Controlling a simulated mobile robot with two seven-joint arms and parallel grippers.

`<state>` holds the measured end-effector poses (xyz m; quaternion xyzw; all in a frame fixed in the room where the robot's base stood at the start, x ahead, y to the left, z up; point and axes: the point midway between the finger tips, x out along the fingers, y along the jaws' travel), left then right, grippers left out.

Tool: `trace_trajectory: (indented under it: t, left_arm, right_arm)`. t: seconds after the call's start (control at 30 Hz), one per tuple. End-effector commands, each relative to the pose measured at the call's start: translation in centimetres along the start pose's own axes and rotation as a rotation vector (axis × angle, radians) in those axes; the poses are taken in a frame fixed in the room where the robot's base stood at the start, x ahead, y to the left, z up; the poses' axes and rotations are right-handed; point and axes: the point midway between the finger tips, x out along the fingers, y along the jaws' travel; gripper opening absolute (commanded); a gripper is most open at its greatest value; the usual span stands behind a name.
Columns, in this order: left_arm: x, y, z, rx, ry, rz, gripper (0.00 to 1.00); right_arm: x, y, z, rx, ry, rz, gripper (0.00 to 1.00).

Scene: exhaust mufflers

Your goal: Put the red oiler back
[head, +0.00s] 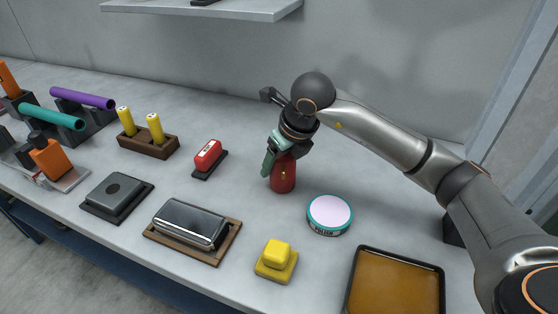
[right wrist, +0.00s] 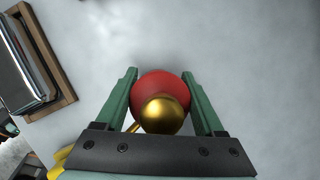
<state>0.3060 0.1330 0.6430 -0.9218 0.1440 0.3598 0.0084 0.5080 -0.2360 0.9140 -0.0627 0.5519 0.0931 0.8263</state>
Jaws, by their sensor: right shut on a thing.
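The red oiler (head: 284,176) is upright at the middle of the bench, its lower body showing below my right gripper (head: 270,165). In the right wrist view the oiler (right wrist: 160,88) sits between the two green fingers of the gripper (right wrist: 160,95), with its gold top (right wrist: 163,115) toward the camera. The right gripper is shut on it. The oiler's base looks to be on or just above the bench top; I cannot tell which. My left gripper is not in view.
A round polish tin (head: 330,213) stands just right of the oiler. A tray with amber contents (head: 358,262), a yellow block (head: 277,258), a muffler on a wooden base (head: 190,225) and a red-topped block (head: 208,157) are around it. The bench behind the oiler is clear.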

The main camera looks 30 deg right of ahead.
Motion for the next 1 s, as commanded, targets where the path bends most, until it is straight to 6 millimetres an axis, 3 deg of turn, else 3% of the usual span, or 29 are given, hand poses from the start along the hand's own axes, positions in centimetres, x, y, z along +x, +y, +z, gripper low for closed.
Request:
trace_trajectory:
  t: [0.2, 0.23, 0.47, 0.83, 1.0]
  left_arm:
    - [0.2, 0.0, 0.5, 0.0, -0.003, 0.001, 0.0]
    - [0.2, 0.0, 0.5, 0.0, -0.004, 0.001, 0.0]
    - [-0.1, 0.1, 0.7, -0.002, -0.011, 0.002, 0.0]
    - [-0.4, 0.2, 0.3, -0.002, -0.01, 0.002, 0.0]
    - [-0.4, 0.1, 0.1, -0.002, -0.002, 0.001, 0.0]
  right_arm:
    - [0.3, 0.0, -0.1, 0.0, -0.001, 0.0, 0.0]
    - [0.3, 0.0, -0.1, 0.0, 0.0, -0.001, 0.71]
    - [0.2, 0.0, -0.1, 0.0, 0.0, 0.0, 0.97]
    - [-0.4, 0.0, 0.1, 0.0, -0.001, -0.001, 1.0]
    - [-3.3, -0.1, 0.2, -0.001, -0.005, -0.003, 1.0]
